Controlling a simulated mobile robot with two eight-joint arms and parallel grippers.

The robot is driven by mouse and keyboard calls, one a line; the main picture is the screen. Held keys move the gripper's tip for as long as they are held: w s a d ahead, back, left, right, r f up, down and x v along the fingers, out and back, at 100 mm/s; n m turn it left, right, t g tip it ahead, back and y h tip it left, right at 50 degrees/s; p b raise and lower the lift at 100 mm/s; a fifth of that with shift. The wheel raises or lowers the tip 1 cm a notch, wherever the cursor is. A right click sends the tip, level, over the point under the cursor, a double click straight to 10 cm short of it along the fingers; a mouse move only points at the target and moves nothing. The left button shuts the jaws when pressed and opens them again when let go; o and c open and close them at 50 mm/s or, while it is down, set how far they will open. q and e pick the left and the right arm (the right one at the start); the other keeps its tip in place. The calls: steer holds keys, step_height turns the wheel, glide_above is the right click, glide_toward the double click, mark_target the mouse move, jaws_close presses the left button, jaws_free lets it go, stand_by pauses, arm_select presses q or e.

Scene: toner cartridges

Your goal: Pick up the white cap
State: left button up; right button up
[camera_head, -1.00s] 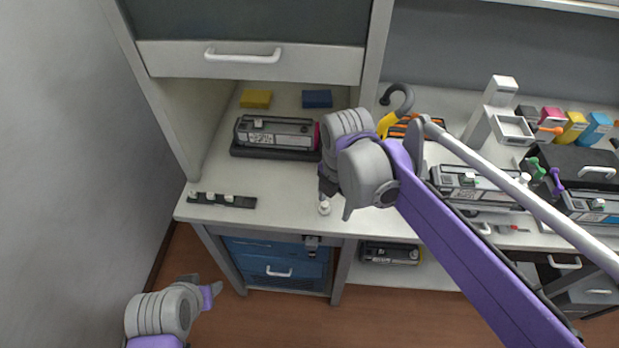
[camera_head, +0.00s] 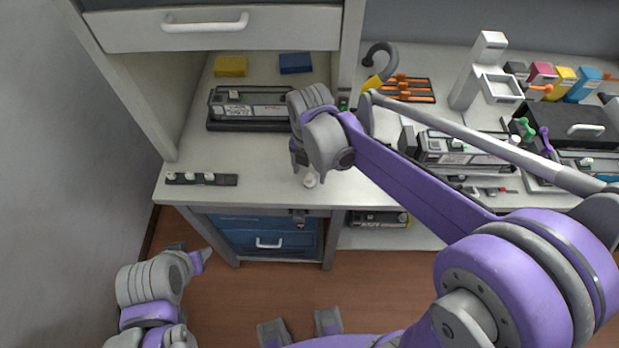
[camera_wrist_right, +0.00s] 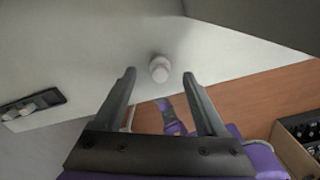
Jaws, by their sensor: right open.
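The white cap (camera_head: 310,181) stands near the front edge of the white workbench (camera_head: 270,193). In the right wrist view the cap (camera_wrist_right: 159,69) lies just beyond and between the fingertips. My right gripper (camera_head: 308,172) is open and empty, with its fingers pointing down around or just above the cap; it also shows in the right wrist view (camera_wrist_right: 158,78). I cannot tell whether a finger touches the cap. My left gripper (camera_head: 201,252) is low at the left, in front of the bench and away from the cap; its jaw gap is unclear.
A black strip holding several white caps (camera_head: 201,179) lies left on the bench. A toner cartridge (camera_head: 252,108) sits behind my right gripper. Yellow (camera_head: 230,66) and blue (camera_head: 295,63) blocks lie further back. The bench between strip and cap is clear.

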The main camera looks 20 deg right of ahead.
steer(key=shift+f, duration=1.3)
jaws_close()
